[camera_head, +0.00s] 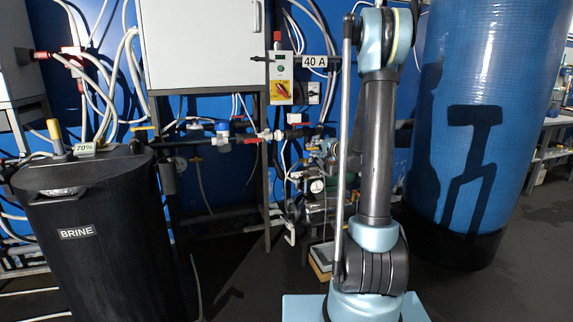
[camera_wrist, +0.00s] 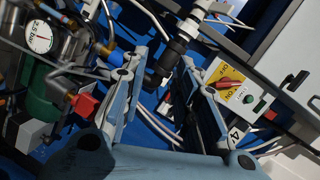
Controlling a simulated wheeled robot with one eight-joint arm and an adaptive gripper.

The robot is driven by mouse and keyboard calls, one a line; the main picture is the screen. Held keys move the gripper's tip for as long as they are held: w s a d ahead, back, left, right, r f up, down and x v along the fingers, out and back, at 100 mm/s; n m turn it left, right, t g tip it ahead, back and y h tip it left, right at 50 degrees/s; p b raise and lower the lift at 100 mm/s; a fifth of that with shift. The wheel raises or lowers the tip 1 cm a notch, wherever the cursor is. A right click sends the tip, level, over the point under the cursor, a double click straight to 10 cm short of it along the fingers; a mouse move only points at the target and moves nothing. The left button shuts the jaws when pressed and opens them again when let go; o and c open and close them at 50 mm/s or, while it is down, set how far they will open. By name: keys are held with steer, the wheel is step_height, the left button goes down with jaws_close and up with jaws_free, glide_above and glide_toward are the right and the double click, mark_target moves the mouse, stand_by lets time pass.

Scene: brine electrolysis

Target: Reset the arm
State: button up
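My gripper (camera_wrist: 166,80) shows in the wrist view with its two pale blue fingers spread apart. I see nothing held between them. A dark pipe fitting (camera_wrist: 175,50) shows in the gap; I cannot tell how far beyond the fingers it is. In the wrist view the switch box (camera_wrist: 232,88), with a red handle on a yellow plate, is beyond the right finger. The box also shows in the head view (camera_head: 281,77).
A black brine tank (camera_head: 100,260) stands at left and a tall blue tank (camera_head: 490,110) at right. Pipes and a gauge (camera_head: 317,186) are behind my arm. The wrist view shows a gauge (camera_wrist: 39,37). Dark floor (camera_head: 500,290) is clear at front right.

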steer(key=s+a+n+g+h, duration=0.1)
steer(key=s+a+n+g, duration=0.15)
steer(key=s, duration=0.85)
steer(key=s+a+n+g, duration=0.1)
steer(key=s+n+g, duration=0.2)
steer(key=s, duration=0.9)
steer(key=s+d+f+n+g+h, duration=0.1)
steer(key=s+d+f+h, duration=0.1)
steer(key=s, duration=0.7)
steer(key=s+d+f+n+g+h, duration=0.1)
steer(key=s+d+f, duration=0.3)
steer(key=s, duration=0.5)
steer(key=s+d+f+n+g+h, duration=0.1)
steer(key=s+d+f+g+h, duration=0.2)
steer(key=s, duration=0.7)
steer(key=shift+d+f+h, duration=0.15)
steer(key=shift+f+h, duration=0.15)
steer(key=shift+f, duration=0.2)
steer(key=shift+g, duration=0.25)
